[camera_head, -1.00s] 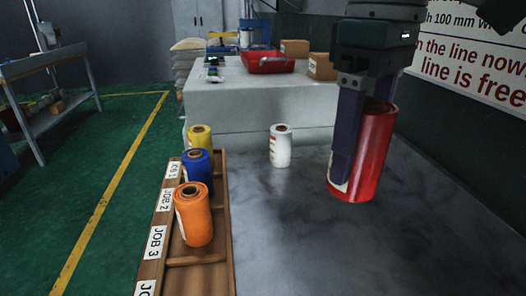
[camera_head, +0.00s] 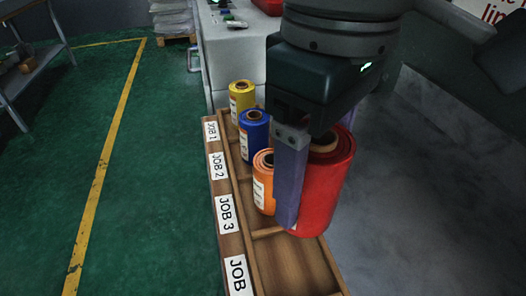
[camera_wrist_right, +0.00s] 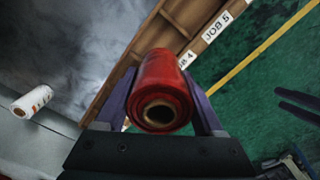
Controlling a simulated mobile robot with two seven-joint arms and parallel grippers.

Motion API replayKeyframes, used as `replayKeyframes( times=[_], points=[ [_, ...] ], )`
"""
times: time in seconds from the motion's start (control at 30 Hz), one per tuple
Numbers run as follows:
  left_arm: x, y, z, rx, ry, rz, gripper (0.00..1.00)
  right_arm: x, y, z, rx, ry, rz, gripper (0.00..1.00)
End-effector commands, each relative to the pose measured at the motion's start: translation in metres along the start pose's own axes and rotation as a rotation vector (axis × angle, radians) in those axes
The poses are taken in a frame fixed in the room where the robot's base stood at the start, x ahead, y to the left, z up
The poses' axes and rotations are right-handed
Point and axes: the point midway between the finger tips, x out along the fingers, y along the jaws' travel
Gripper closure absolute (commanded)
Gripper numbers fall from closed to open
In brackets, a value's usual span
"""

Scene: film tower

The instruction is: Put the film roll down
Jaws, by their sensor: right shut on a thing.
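My right gripper (camera_head: 317,150) is shut on the red film roll (camera_head: 328,190), with a finger on either side. The roll is nearly upright and hides the rack's right edge. In the right wrist view, the roll (camera_wrist_right: 162,95) shows end-on between the fingers. The wooden rack (camera_head: 285,262) has labels JOB 1, JOB 2, JOB 3 and a cut-off JOB label. Yellow (camera_head: 242,100), blue (camera_head: 254,135) and orange (camera_head: 263,180) rolls stand in its first three compartments. The nearer compartment looks empty. My left gripper (camera_wrist_right: 297,106) shows as two dark fingers apart, empty.
A pale block (camera_head: 233,60) is behind the rack. Green floor with a yellow line (camera_head: 102,165) lies to the left. The table right of the red roll is clear.

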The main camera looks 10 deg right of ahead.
Motion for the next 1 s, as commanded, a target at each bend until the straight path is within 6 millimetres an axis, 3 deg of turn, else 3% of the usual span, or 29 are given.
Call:
replayKeyframes(
  times=[0.1,0.3,0.47,0.7,1.0],
  points=[
    [0.011,0.002,0.004,-0.004,-0.001,0.005,0.5,0.04,0.0,0.001,0.002,-0.004,-0.001,0.97],
    [0.019,0.002,0.007,-0.005,-0.002,0.005,0.5,0.081,0.001,0.0,0.001,-0.001,0.001,0.97],
    [0.022,0.002,0.007,-0.005,-0.002,0.004,0.5,0.094,0.0,0.0,0.001,0.001,0.0,0.97],
    [0.032,0.001,0.011,0.0,-0.002,-0.001,0.5,0.13,0.0,0.0,0.001,-0.001,0.001,0.97],
    [0.031,-0.001,0.011,0.005,-0.002,-0.005,0.5,0.133,0.001,0.0,0.0,0.003,0.001,0.97]
  ],
)
